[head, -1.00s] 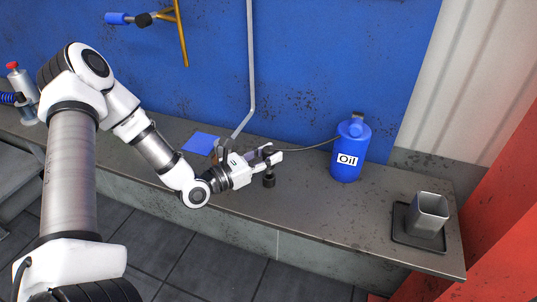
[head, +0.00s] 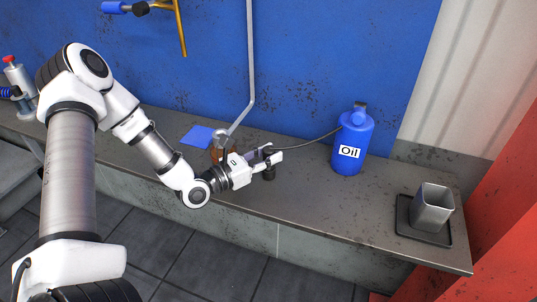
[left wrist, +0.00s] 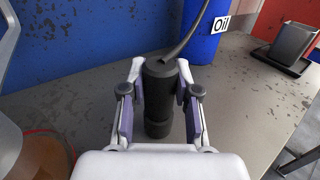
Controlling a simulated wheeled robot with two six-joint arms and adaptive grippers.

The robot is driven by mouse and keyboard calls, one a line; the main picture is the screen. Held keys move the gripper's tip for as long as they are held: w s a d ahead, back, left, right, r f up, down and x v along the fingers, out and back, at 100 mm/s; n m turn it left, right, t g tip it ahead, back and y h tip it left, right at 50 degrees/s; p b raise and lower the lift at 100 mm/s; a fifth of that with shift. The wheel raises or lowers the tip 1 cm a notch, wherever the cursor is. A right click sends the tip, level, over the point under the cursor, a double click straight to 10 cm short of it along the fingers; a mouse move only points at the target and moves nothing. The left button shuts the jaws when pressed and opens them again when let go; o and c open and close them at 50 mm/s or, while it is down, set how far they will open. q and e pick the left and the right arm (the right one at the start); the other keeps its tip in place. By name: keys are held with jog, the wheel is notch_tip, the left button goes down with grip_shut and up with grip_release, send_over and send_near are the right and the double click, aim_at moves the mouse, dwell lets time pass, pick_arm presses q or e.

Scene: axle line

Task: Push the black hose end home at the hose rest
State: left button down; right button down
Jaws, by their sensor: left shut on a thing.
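My left gripper (head: 272,158) is shut on the black hose end (left wrist: 160,88), which stands upright between its fingers. The gripper also shows in the left wrist view (left wrist: 157,90). A dark hose (head: 318,139) runs from the top of the hose end to the blue oil can (head: 352,138). Directly below the hose end is a short black stub on the bench, which I take for the hose rest (left wrist: 158,129). The two look in line and touching, with a seam between them. I cannot tell how deep the hose end sits. My right gripper is not in view.
A grey square cup (head: 432,208) stands on a dark tray at the right. A pale pipe (head: 250,60), a blue sheet (head: 197,136) and a brown object (head: 217,155) are behind or beside my gripper.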

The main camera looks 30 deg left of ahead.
pick_arm(q)
jog(key=shift+f+b, duration=0.35)
jog(key=shift+f, duration=0.1)
jog(key=c, duration=0.8)
grip_release()
jog(key=shift+o, duration=0.2)
notch_tip(320, 180, up, 10)
